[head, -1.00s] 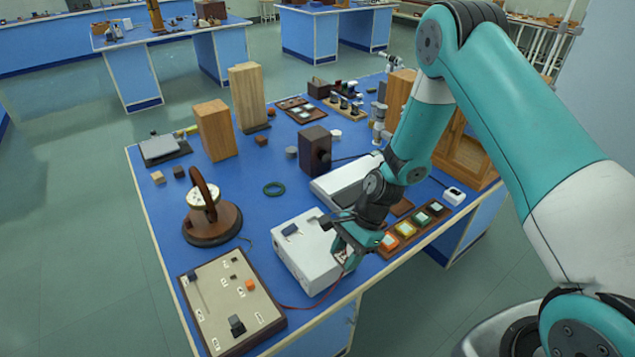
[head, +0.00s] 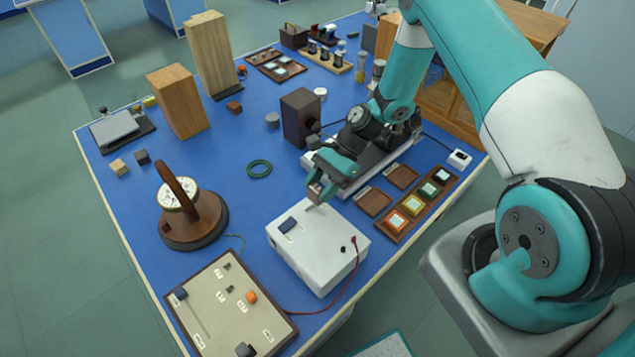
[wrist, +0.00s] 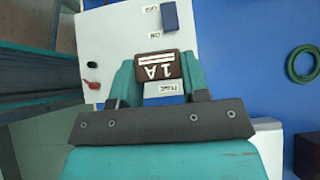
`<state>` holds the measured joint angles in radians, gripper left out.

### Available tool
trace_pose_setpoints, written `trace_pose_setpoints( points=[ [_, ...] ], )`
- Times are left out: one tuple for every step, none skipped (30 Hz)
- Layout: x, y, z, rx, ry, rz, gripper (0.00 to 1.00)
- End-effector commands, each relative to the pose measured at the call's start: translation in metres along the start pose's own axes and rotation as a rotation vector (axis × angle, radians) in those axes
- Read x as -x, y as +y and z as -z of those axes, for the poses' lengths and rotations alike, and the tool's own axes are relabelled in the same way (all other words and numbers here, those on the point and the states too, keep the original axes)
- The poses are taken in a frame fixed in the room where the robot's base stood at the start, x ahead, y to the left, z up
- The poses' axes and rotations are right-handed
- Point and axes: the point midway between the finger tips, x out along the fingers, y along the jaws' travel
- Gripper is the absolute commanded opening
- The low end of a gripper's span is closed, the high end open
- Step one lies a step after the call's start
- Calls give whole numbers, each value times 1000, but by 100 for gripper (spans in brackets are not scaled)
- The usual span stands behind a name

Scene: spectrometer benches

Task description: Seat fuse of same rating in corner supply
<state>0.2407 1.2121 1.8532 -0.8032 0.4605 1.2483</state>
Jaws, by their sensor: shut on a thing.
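The white supply box (head: 318,252) stands near the table's front corner. Its top has a dark blue block (head: 288,224), which also shows in the wrist view (wrist: 170,16), and a black and a red terminal (wrist: 92,85). My gripper (head: 316,192) is over the supply's far edge, its fingers shut on a brown block (wrist: 160,67) marked "1A". A white label (wrist: 165,89), seemingly "FUSE", shows beside the block. I cannot tell whether the block touches the supply or hangs above it. The fuse socket is hidden.
A brown tray with several coloured-topped blocks (head: 411,206) lies right of the supply, beside two small brown trays (head: 374,201). A green ring (head: 259,169) lies on clear blue table.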

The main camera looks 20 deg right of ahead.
Motion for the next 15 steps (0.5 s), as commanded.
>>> trace_pose_setpoints(
  points=[
    [-3, 0, 3, 0, 0, 0, 15],
    [-4, 0, 4, 0, 0, 0, 15],
    [-6, 0, 6, 0, 0, -1, 15],
    [-7, 0, 7, 0, 0, -1, 15],
    [-8, 0, 9, 0, 0, -1, 15],
    [-10, 0, 10, 1, 0, -2, 15],
    [-12, 0, 12, 1, 0, -2, 15],
    [-13, 0, 13, 1, 0, -2, 15],
    [-15, 0, 15, 1, 0, -3, 15],
    [-16, 0, 16, 1, 0, -3, 15],
    [-18, 0, 18, 2, 0, -3, 15],
    [-19, 0, 19, 2, 1, -3, 15],
    [-21, 0, 21, 2, 1, -3, 15],
    [-22, 0, 22, 2, 1, -3, 15],
    [-24, -1, 24, 2, 1, -3, 15]
  ],
)
